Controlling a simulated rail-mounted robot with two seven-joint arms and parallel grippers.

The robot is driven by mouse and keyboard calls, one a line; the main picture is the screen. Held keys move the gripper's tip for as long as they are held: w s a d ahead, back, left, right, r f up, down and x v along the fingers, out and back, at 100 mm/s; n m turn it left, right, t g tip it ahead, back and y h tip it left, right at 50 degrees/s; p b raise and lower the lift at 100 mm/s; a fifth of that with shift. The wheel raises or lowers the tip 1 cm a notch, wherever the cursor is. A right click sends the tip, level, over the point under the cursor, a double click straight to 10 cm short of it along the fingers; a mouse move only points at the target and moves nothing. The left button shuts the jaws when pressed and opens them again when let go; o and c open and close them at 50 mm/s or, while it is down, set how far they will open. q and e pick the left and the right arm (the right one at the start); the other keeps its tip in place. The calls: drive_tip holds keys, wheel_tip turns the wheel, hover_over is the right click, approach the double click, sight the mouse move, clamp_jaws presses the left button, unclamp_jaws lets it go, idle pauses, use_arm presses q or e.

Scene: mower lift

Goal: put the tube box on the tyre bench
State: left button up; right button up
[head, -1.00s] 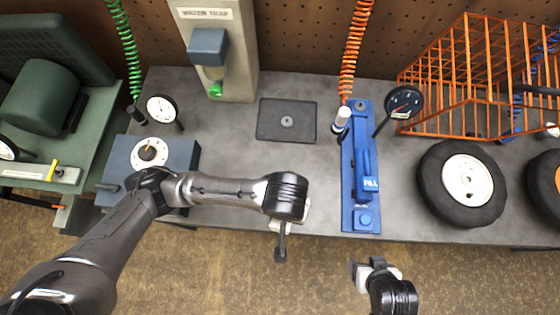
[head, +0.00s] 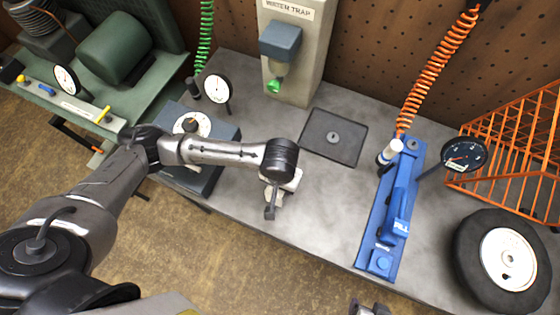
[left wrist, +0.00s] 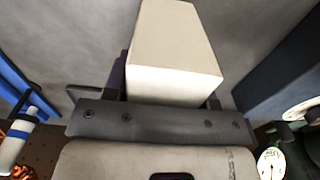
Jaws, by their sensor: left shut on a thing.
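My left gripper (head: 270,212) is over the front part of the grey tyre bench (head: 315,215), between the dial box and the blue fill stand. In the left wrist view a plain cream box (left wrist: 172,60), which looks like the tube box, sits between the fingers of my left gripper (left wrist: 165,98), which is shut on it. Grey bench surface shows behind the box; I cannot tell whether it touches the bench. The box is mostly hidden in the head view. My right gripper (head: 369,309) is cut off at the bottom edge; its jaws are unclear.
The blue fill stand (head: 392,220) with a gauge (head: 464,156) is to the right, with a tyre (head: 485,275) and an orange wire cage (head: 520,140) beyond. The blue-grey dial box (head: 225,140) is left. A dark plate (head: 345,125) lies behind. Bench between is clear.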

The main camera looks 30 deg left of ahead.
use_arm(q)
drive_tip(key=shift+a+f+b, duration=0.1)
drive_tip(key=shift+f+b, duration=0.55)
drive_tip(key=shift+f, duration=1.4)
drive_tip(key=o, duration=1)
drive_tip(key=shift+f, duration=0.1)
drive_tip(key=shift+r, duration=0.4)
wheel_tip(320, 180, up, 12)
drive_tip(key=p, duration=0.3)
drive_tip(key=shift+f, duration=0.25)
drive_tip(key=shift+m, duration=0.3)
